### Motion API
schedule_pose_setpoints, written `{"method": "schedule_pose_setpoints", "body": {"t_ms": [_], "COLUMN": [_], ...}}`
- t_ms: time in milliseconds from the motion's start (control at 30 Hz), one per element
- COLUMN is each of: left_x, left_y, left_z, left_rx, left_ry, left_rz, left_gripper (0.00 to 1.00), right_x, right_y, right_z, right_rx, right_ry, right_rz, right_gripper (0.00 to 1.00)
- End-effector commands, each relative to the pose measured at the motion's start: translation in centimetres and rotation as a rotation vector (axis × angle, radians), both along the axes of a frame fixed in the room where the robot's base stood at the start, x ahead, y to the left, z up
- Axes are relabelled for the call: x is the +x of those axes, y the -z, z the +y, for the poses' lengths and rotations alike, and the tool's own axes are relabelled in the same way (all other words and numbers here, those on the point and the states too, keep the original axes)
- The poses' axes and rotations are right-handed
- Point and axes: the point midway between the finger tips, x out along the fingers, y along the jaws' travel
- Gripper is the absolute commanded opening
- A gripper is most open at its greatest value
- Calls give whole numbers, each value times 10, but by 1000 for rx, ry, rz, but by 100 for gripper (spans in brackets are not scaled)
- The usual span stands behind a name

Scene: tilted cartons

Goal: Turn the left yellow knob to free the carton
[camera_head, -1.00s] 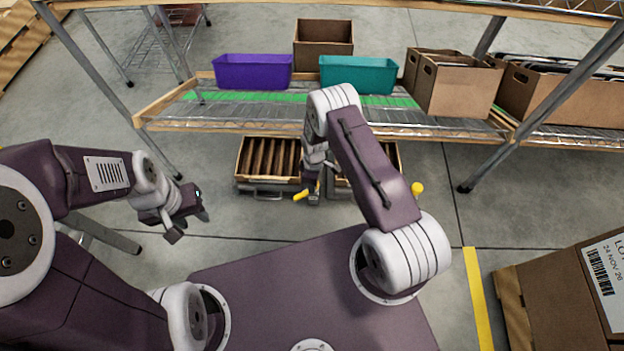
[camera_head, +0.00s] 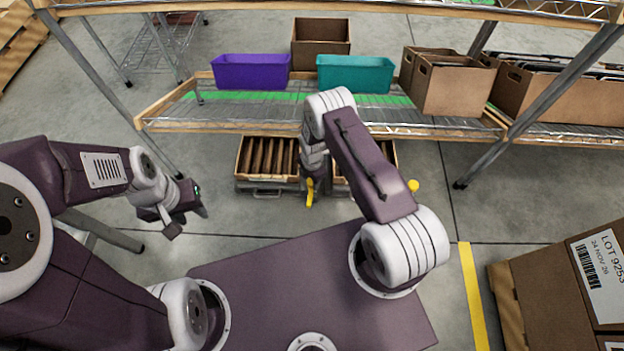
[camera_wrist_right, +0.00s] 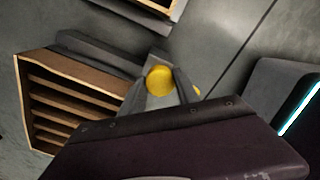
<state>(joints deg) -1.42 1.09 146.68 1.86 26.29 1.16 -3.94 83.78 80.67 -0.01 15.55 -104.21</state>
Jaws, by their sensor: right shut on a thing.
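The left yellow knob (camera_head: 310,194) is at the front right corner of the left carton (camera_head: 240,160), just below the shelf edge. Its handle points toward me. My right gripper (camera_wrist_right: 160,82) is shut on the left yellow knob, with a finger on each side of its yellow end (camera_wrist_right: 160,79) in the right wrist view. The left carton also shows there as a brown slatted box (camera_wrist_right: 65,105). In the head view my right arm hides most of the right gripper. My left gripper (camera_head: 188,216) is open and empty, above the floor to the left.
A second carton (camera_head: 391,160) stands right of my right arm, partly hidden by it. Another yellow knob (camera_head: 413,185) is beside it. A wire shelf (camera_head: 250,127) above holds a purple bin (camera_head: 250,72), a teal bin (camera_head: 355,75) and cardboard boxes (camera_head: 452,85).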

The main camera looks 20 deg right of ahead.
Motion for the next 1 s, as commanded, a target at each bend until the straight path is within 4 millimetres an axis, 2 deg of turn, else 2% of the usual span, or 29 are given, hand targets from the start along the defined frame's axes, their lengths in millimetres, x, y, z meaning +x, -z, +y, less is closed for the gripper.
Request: {"method": "schedule_pose_setpoints", "body": {"t_ms": [300,867,900,967,1000], "left_x": [0,0,0,0,0], "left_y": [-2,-3,-3,-3,-3], "left_z": [0,0,0,0,0], "left_rx": [0,0,0,0,0], "left_ry": [0,0,0,0,0], "left_rz": [0,0,0,0,0], "left_gripper": [36,36,36,36,36], "right_x": [0,0,0,0,0], "right_y": [0,0,0,0,0], "right_z": [0,0,0,0,0], "right_rx": [0,0,0,0,0], "right_ry": [-114,-141,-141,-140,-140], "right_rz": [1,1,1,1,1], "right_gripper": [0,0,46,60,60]}}
